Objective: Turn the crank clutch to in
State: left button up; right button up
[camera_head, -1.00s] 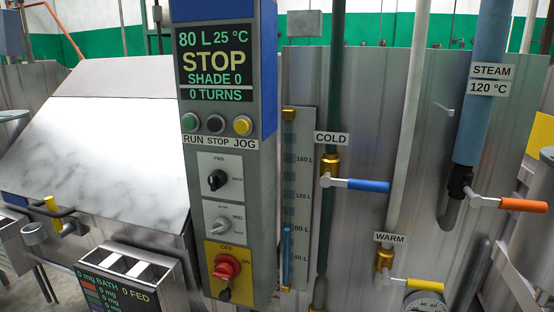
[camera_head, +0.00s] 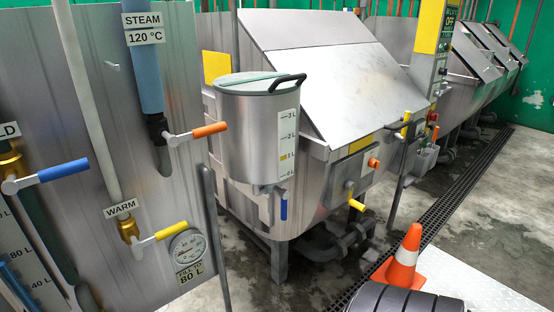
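No part labelled as a crank clutch can be read in the head view. A drum machine (camera_head: 330,80) with a sloped metal lid stands in the middle. At its right end a yellow-topped handle (camera_head: 406,122) stands up on a bracket; I cannot tell whether it belongs to the clutch. An orange-red knob (camera_head: 373,163) sits on a box on the machine's front, with a yellow-handled valve (camera_head: 352,196) below it. Neither of my grippers is in view.
A lidded measuring tank (camera_head: 260,135) and steam (camera_head: 200,131), cold (camera_head: 58,171) and warm (camera_head: 165,230) valve levers stand at left. A traffic cone (camera_head: 405,258) and a dark rounded shape (camera_head: 405,300) are at lower right. A drain grate (camera_head: 450,190) crosses open wet floor.

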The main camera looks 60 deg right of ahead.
aim_at(373, 163)
jog(key=z, duration=2.45)
